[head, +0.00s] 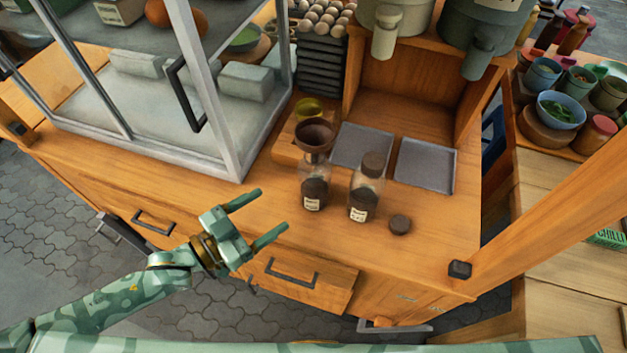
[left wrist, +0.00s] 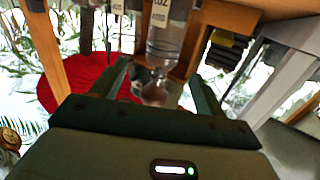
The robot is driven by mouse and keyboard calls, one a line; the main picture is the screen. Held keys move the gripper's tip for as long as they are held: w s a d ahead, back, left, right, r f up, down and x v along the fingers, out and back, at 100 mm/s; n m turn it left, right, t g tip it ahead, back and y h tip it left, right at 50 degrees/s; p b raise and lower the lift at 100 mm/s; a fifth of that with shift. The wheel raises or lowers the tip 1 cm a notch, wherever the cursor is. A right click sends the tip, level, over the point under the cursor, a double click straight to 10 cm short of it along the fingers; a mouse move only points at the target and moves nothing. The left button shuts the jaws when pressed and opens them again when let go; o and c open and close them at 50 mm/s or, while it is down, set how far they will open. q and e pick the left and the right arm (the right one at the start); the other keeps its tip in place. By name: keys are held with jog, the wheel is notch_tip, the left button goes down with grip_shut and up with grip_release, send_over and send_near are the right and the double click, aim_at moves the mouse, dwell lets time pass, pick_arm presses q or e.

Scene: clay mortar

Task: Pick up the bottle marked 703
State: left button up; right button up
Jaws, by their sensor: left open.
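Two clear glass bottles with dark contents and small white labels stand upright on the wooden counter. The left bottle (head: 314,190) has a brown funnel (head: 315,137) in its mouth. The right bottle (head: 366,190) has a dark cap. Their label numbers are too small to read in the head view. My left gripper (head: 264,216) is open and empty, left of the bottles and apart from them. In the left wrist view, a clear bottle (left wrist: 163,42) shows upside down beyond the open fingers; its label is cut off by the top edge. My right gripper is out of view.
A loose dark lid (head: 400,224) lies right of the bottles. Two grey trays (head: 427,166) lie behind them. A glass cabinet (head: 235,140) with a black handle stands at the left. A wooden post (head: 545,205) rises at the right. The counter's front strip is clear.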

aim_at(302, 183)
pick_arm(q)
jog(key=shift+h, duration=0.3)
jog(key=x, duration=0.3)
jog(key=b+x, duration=0.1)
jog(key=x, duration=0.6)
jog(key=shift+w+a+r, duration=0.15)
jog(key=shift+w+a, duration=0.15)
jog(key=shift+w, duration=0.05)
jog(key=x, duration=0.2)
jog(key=b+x, duration=0.1)
jog(key=x, duration=0.2)
jog(key=shift+w+d+r, duration=0.15)
jog(key=shift+w+r, duration=0.1)
jog(key=shift+w, duration=0.1)
jog(key=shift+r, duration=0.1)
jog(key=c, duration=0.9)
jog(key=shift+c, duration=0.3)
jog(key=shift+r, duration=0.1)
